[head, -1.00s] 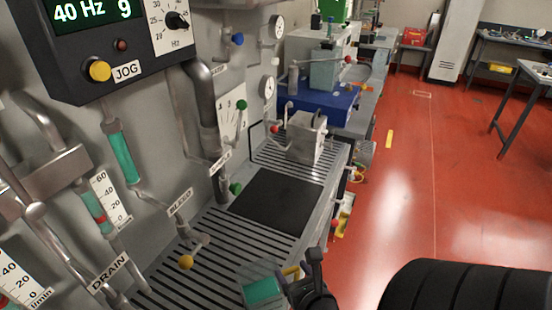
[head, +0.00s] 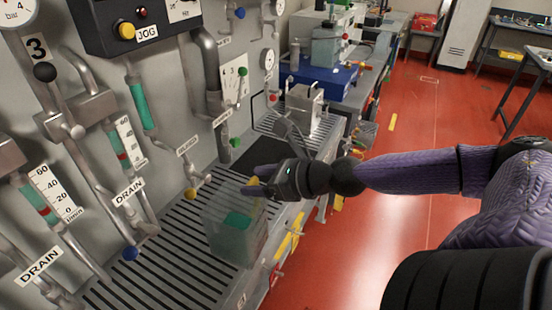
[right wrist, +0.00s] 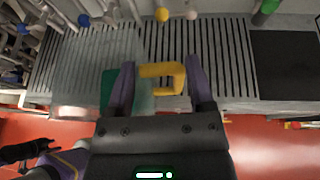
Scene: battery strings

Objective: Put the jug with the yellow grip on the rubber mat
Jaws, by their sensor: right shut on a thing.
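The jug (head: 232,240) is a clear box-like vessel with teal contents and a yellow grip. My right gripper (head: 258,184) is shut on the yellow grip (right wrist: 162,70), which sits between its two fingers in the right wrist view. The jug is upright over the front of the slatted tray; I cannot tell whether it touches it. The black rubber mat (head: 238,160) lies beyond the jug, partly hidden by my gripper. The mat also shows at the right of the right wrist view (right wrist: 285,65). A dark gripper, seemingly my left (right wrist: 22,152), shows at lower left there.
The slatted tray (head: 165,255) runs along the panel. Valves with yellow (head: 191,193), blue (head: 130,253) and green (head: 235,142) knobs stick out over its back edge. A grey metal box (head: 303,105) stands beyond the mat. The mat's visible surface is bare.

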